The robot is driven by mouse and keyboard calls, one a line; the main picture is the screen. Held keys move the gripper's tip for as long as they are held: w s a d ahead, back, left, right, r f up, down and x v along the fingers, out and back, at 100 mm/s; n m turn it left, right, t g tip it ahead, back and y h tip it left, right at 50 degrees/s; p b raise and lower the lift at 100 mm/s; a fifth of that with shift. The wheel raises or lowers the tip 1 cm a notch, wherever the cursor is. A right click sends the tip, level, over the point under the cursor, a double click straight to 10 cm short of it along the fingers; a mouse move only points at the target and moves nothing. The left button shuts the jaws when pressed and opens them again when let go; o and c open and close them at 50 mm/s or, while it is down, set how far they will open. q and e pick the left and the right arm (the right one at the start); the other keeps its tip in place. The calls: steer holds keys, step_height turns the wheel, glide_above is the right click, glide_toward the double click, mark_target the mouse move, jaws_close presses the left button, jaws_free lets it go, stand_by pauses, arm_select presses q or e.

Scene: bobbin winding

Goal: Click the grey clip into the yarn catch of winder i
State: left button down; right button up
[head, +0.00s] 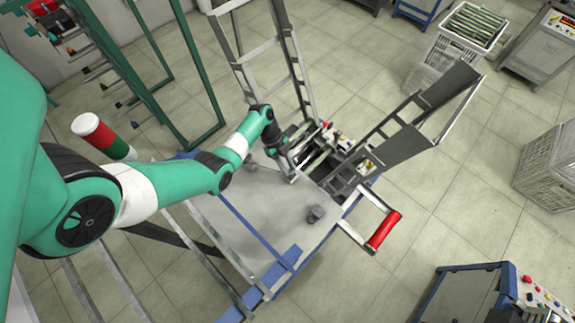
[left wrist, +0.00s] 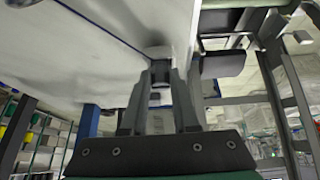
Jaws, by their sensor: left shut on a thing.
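My left gripper (head: 293,170) is at the near left edge of the winder mechanism (head: 345,165), above the grey table top (head: 265,215). In the left wrist view its two fingers (left wrist: 160,90) are closed around a small dark grey piece (left wrist: 160,72), which looks like the grey clip. In the head view the held piece is too small to make out. The yarn catch cannot be told apart among the dark parts, and no winder label is readable. My right gripper is not in view.
A dark grey knob-like object (head: 316,213) stands on the table top. A red handle (head: 384,230) sticks out at the table's right side. Grey upright frames (head: 425,110) rise behind and right of the mechanism. The front left of the table top is clear.

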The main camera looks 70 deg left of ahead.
arm_select(q)
steer(key=c, duration=0.6)
jaws_free()
steer(key=p+v, duration=0.2)
steer(key=v, duration=0.9)
steer(key=shift+r, duration=0.25)
